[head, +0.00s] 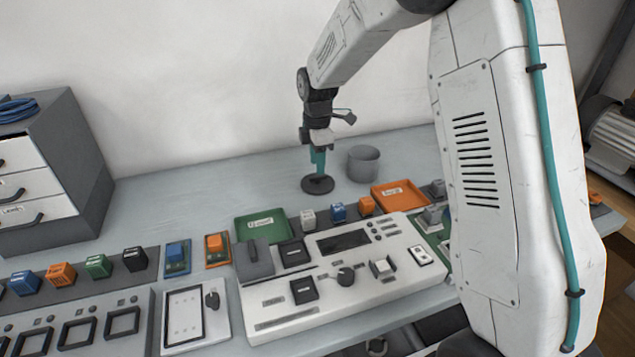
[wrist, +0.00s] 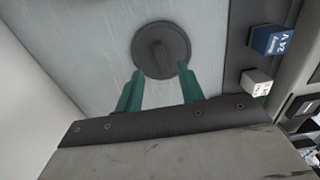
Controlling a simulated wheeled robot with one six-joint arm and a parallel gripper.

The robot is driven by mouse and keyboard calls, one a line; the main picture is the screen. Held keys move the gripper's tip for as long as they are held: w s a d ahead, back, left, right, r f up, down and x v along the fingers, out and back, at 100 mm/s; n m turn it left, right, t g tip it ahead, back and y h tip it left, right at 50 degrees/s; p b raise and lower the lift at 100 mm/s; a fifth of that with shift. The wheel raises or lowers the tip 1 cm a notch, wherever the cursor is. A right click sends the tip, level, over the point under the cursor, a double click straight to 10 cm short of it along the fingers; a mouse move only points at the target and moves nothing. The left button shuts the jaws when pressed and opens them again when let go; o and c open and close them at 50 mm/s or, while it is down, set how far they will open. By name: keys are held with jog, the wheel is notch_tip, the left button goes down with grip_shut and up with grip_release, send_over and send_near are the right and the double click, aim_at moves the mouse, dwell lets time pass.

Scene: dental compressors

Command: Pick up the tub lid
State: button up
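The tub lid is a dark round disc (head: 317,185) with a raised bar handle, lying on the grey-blue bench top. It also shows in the wrist view (wrist: 175,42), beyond the fingertips. My gripper (head: 318,170) points down over the lid. In the wrist view its two teal fingers (wrist: 160,73) are apart, with nothing between them; their tips overlap the lid's near edge in the picture. I cannot tell how small the gap down to the handle is. A grey round tub (head: 364,166) stands just right of the lid.
A green tray (head: 262,228) and an orange tray (head: 398,197) lie in front of the lid, with small coloured blocks between them. A white control panel (head: 340,280) lies nearer. A drawer cabinet (head: 60,165) stands at left. The bench left of the lid is clear.

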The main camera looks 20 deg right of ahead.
aim_at(318, 180)
jog(key=shift+s+f, duration=0.1)
jog(key=shift+f, duration=1.85)
grip_shut()
